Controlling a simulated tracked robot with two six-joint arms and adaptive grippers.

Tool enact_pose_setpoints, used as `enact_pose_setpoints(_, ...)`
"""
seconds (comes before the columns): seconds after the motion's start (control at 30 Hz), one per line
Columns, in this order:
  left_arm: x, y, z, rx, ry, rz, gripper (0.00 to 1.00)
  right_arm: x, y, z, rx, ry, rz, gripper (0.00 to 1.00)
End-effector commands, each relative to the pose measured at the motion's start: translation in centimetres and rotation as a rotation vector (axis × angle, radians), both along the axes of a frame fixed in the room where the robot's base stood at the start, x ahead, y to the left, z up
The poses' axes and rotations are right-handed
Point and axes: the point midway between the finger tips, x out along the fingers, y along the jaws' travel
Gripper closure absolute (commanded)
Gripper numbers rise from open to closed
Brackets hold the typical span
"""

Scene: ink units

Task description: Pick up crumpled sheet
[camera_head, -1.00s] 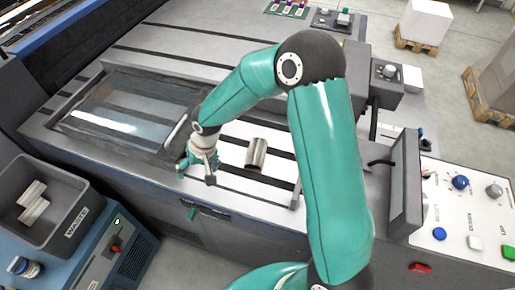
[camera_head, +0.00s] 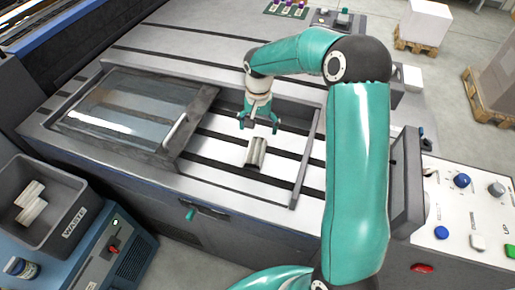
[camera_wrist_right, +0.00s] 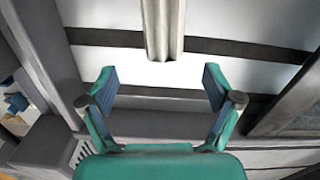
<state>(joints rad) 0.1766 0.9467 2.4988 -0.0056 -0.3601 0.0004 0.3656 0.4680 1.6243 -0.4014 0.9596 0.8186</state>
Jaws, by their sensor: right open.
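The crumpled sheet (camera_head: 257,152) is a small, grey-white, folded roll lying on the pale slatted bed of the machine. My right gripper (camera_head: 259,129) is open and empty, above and just behind the sheet in the head view. In the right wrist view the sheet (camera_wrist_right: 163,30) shows at the top middle, beyond the two open fingertips (camera_wrist_right: 160,80) and apart from them. Its upper end is cut off by the frame edge there. My left gripper is not in view.
A grey waste bin (camera_head: 84,212) with crumpled pieces inside stands at the lower left. A glass cover with a handle (camera_head: 175,132) lies left of the sheet. A raised bar (camera_head: 305,160) runs to its right. A control panel (camera_head: 465,210) is at the right.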

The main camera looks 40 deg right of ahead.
Motion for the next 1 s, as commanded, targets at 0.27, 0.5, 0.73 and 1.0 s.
enact_pose_setpoints(0.27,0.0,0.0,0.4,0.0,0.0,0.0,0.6,0.0,0.1,-3.0,0.0,0.0,0.002,0.1)
enact_pose_setpoints(0.5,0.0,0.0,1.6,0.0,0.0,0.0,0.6,0.4,0.6,-5.1,0.002,0.005,0.004,0.1)
enact_pose_setpoints(0.73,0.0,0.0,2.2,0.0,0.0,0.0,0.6,0.6,0.6,-7.9,0.001,0.002,0.002,0.1)
enact_pose_setpoints(1.0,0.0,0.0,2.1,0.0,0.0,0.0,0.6,0.7,0.6,-8.3,-0.001,-0.001,0.003,0.1)
